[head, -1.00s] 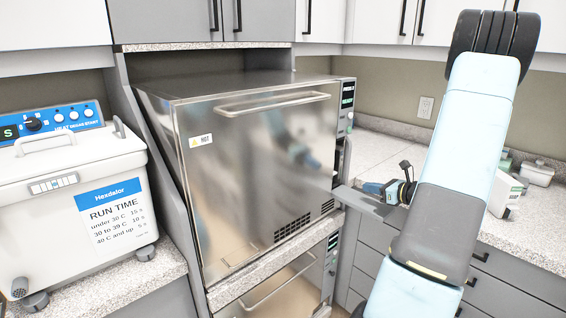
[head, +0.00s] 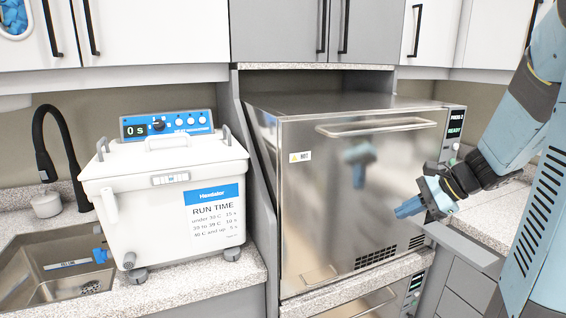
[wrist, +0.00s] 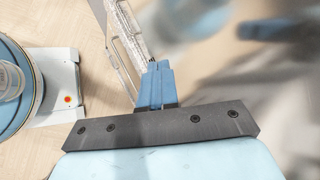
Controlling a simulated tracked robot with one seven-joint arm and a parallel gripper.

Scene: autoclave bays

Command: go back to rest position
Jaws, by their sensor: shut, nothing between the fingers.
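My gripper (head: 409,208) is in front of the right part of the upper autoclave's closed steel door (head: 350,190). Its blue fingers are together with nothing between them, pointing left in the head view. The fingers also show at the middle of the wrist view (wrist: 154,84), shut and empty. A blurred reflection of the arm shows on the door. I cannot tell the exact gap between the fingertips and the door.
A grey shelf (head: 465,246) juts out just below my gripper. A white bath with a run-time label (head: 165,190) stands on the left counter beside a sink (head: 60,268). A second autoclave door (head: 365,303) is below. Cabinets hang above.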

